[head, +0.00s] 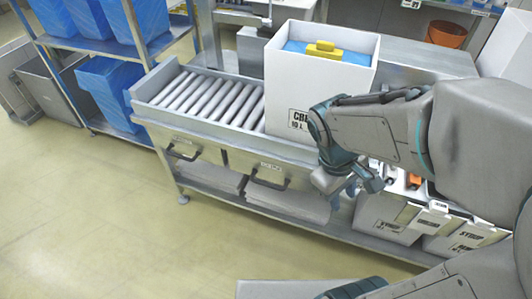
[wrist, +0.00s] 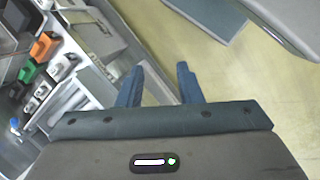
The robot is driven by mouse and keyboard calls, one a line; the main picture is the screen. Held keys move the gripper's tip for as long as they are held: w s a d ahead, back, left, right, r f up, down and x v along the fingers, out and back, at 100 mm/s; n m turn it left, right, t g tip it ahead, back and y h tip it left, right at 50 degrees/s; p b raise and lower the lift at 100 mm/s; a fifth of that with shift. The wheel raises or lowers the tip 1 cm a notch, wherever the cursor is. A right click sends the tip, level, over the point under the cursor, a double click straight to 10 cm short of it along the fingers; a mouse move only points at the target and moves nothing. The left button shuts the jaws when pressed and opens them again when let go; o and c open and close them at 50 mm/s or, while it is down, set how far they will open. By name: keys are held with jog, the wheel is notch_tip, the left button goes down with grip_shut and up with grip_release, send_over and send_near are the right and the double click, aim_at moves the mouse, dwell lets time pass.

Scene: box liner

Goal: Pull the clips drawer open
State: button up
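Two grey drawers sit under the roller conveyor in the head view, a left drawer (head: 188,148) and a right drawer (head: 268,170), each with a dark bar handle and a small label. The labels are too small to read surely, so I cannot tell which is the clips drawer. Both drawers look shut. My gripper (head: 350,192) is to the right of the right drawer's handle (head: 268,182), apart from it. In the wrist view my gripper (wrist: 158,78) has its two blue fingers spread with nothing between them; pale floor shows through the gap.
A white box (head: 318,85) with blue liner and a yellow object stands on the roller conveyor (head: 215,98). Labelled white bins (head: 385,215) stand on the lower shelf at right. A rack with blue bins (head: 105,88) is at left. The floor (head: 130,225) before the drawers is clear.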

jog(key=w+f+n+h+b, duration=0.3)
jog(key=f+n+h+b, duration=0.4)
jog(key=f+n, duration=0.5)
jog(key=n+t+y+b, duration=0.3)
jog(key=n+t+b, duration=1.4)
jog(key=n, duration=1.4)
send_near(266, 184)
jog(key=w+d+t, duration=0.1)
jog(key=w, duration=0.2)
jog(key=w+d, duration=0.1)
jog(key=w, duration=0.2)
jog(key=w+d+t, duration=0.1)
jog(key=w+d, duration=0.1)
jog(key=w, duration=0.1)
jog(key=shift+w+d+f+t, duration=0.1)
jog(key=shift+w+f+t, duration=0.05)
jog(key=shift+f+t, duration=0.2)
grip_shut()
